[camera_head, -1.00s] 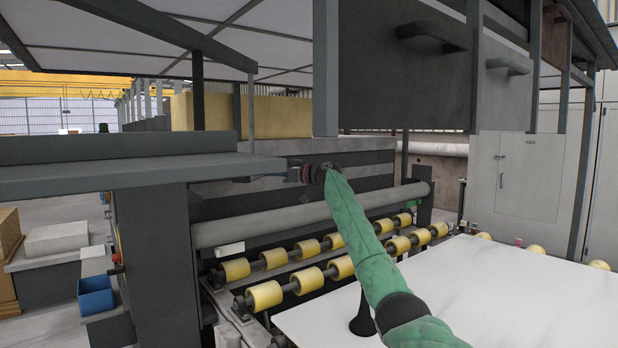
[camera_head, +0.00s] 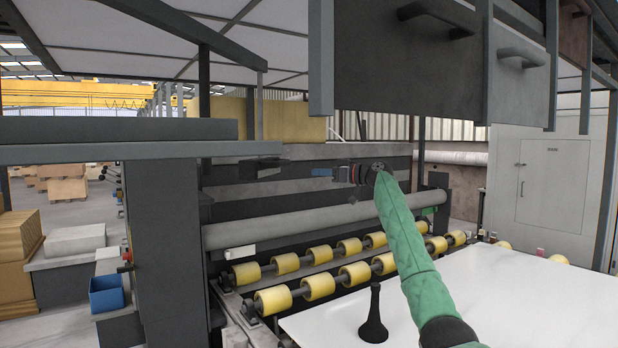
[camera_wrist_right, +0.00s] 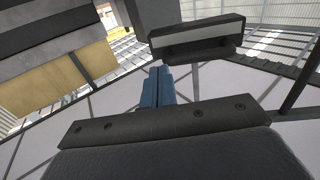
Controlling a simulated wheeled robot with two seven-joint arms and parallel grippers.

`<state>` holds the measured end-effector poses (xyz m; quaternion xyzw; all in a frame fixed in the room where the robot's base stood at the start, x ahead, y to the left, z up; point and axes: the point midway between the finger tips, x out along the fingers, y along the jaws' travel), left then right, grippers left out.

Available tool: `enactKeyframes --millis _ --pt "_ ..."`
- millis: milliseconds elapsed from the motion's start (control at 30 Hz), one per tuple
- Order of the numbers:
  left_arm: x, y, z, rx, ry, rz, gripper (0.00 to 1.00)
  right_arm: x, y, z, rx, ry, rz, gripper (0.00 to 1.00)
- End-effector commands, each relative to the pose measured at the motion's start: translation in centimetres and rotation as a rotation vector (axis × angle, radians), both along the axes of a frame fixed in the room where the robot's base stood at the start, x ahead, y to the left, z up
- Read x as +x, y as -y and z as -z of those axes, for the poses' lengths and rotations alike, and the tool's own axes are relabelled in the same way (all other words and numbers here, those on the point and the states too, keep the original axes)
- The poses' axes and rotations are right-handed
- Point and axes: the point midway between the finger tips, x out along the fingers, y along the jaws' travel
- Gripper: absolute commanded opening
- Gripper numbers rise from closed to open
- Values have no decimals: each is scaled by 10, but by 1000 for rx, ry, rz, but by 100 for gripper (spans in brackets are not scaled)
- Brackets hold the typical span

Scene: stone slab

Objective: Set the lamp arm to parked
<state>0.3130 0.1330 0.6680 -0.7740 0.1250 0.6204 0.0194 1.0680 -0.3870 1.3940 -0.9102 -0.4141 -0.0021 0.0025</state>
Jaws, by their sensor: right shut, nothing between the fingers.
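My right gripper (camera_head: 321,172), with blue fingers, is at the end of my green arm. It is shut and empty, in front of the dark machine beams. The blue fingers (camera_wrist_right: 157,88) are together in the right wrist view. Beyond their tips there is a dark bar with a pale strip along it (camera_wrist_right: 197,38); it looks like a lamp head, apart from the fingers as far as I can tell. In the head view a dark flat bar (camera_head: 235,169) left of the fingers may be the same part. The lamp arm's joint is not clear. My left gripper is not in view.
A dark overhead panel with handles (camera_head: 425,70) hangs above my right arm. Yellow rollers (camera_head: 318,284) and a white slab (camera_head: 490,290) lie below. A black flared post (camera_head: 374,318) shows at the slab. A dark pillar (camera_head: 165,245) and blue bin (camera_head: 106,293) are left.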

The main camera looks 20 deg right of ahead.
Motion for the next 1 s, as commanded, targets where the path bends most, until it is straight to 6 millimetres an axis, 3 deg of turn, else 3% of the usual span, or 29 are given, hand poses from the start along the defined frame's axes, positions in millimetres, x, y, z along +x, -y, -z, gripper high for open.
enactKeyframes --millis 200,733,1000 --pt "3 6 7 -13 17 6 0 -8 12 1 0 0 0 0" --pt "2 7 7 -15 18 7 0 -9 12 0 3 -4 0 0" --pt "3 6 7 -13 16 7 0 -10 11 8 55 -128 -9 0"
